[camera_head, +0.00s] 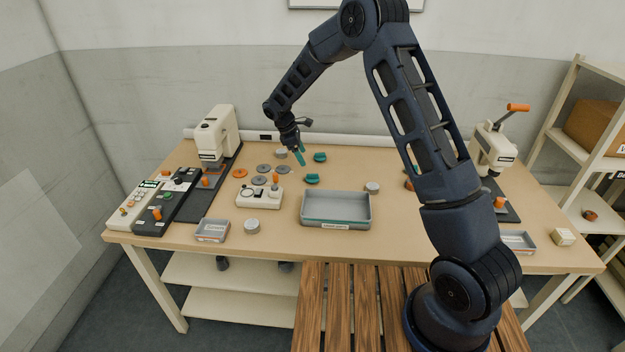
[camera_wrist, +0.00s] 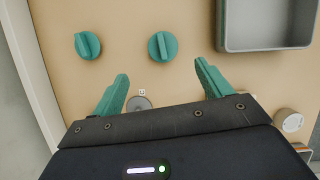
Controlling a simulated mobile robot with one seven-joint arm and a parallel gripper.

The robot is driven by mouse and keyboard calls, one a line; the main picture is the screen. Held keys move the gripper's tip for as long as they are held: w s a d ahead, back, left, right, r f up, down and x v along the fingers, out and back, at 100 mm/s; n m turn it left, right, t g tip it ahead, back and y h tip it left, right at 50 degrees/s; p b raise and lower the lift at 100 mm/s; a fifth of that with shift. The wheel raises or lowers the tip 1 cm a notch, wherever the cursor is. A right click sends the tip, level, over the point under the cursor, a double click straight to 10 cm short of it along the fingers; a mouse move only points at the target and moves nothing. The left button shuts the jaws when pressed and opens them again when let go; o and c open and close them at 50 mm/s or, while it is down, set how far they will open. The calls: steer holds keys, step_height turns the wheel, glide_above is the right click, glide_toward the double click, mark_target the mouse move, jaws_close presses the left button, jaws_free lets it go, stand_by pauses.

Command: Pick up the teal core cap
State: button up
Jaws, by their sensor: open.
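Two teal core caps with raised grips lie on the table. One (camera_head: 320,157) is nearer the back roll and shows at the upper left of the wrist view (camera_wrist: 88,45). The other (camera_head: 312,178) is nearer the grey tray and shows at the top middle of the wrist view (camera_wrist: 163,46). My gripper (camera_head: 299,155) is open and empty above the table, with its teal fingers apart. In the wrist view, the tray-side cap lies just beyond the gap between the fingertips (camera_wrist: 162,68). More teal shows behind my arm, partly hidden.
A grey tray (camera_head: 336,222) stands at the table's front middle. White presses stand at left (camera_head: 217,135) and right (camera_head: 493,150). A white roll lies along the back.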

mark_target(312, 174)
steer(key=x, duration=0.5)
steer(key=shift+s+a+f, duration=0.1)
steer(key=shift+f, duration=0.1)
steer(key=shift+d+x, duration=0.2)
steer(key=shift+x, duration=1.2)
steer(key=shift+d+x, duration=0.15)
steer(key=shift+x, duration=1.3)
steer(key=shift+s+r, duration=0.1)
steer(key=shift+r, duration=0.05)
steer(key=c, duration=1)
